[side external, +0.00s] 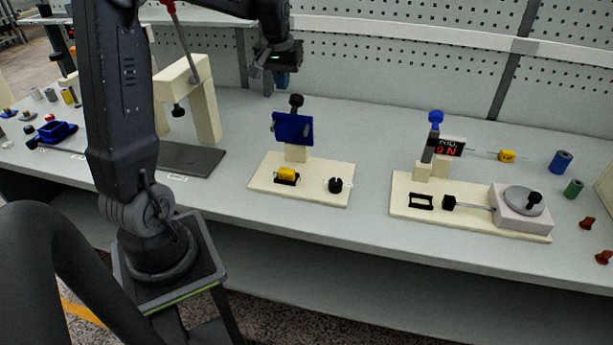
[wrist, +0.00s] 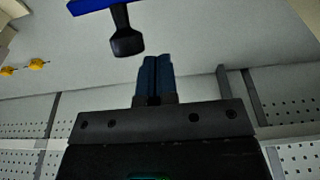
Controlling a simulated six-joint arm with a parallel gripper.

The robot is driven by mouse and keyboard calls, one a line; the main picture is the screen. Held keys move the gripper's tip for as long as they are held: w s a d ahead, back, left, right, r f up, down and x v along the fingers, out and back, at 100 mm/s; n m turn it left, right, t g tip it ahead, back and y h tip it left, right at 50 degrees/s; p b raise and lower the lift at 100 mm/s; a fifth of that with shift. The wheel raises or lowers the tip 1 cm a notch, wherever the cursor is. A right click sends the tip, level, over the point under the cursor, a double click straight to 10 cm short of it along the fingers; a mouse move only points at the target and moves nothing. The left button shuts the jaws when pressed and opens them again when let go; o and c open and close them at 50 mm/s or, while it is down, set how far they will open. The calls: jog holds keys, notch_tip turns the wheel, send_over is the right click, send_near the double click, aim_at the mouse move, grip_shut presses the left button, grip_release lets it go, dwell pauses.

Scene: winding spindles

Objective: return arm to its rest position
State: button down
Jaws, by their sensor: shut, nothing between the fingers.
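My gripper (side external: 282,78) hangs in the air at the upper middle of the side view, above the back of the bench and close to the pegboard. It points down, and no object shows in it. In the wrist view my gripper (wrist: 154,62) has its two blue fingers together.
Below my gripper stands a cream fixture base (side external: 300,193) with a blue plate (side external: 293,128) and black knob. A press frame (side external: 190,100) stands left. A second fixture base (side external: 470,217) stands right. The pegboard (side external: 400,55) runs behind.

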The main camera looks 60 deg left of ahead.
jog(key=s+d+r+m+t, duration=0.1)
jog(key=s+d+r+m, duration=0.1)
jog(key=d, duration=0.5)
jog(key=s+d+r+m+t, duration=0.1)
jog(key=s+d+r+m, duration=0.15)
jog(key=d, duration=0.45)
jog(key=s+d+f+m+t+h, duration=0.1)
jog(key=s+d+m, duration=0.3)
jog(key=s+d, duration=0.8)
jog(key=shift+f+t+h, duration=0.3)
jog(key=shift+f+t, duration=0.05)
jog(key=shift+t, duration=0.15)
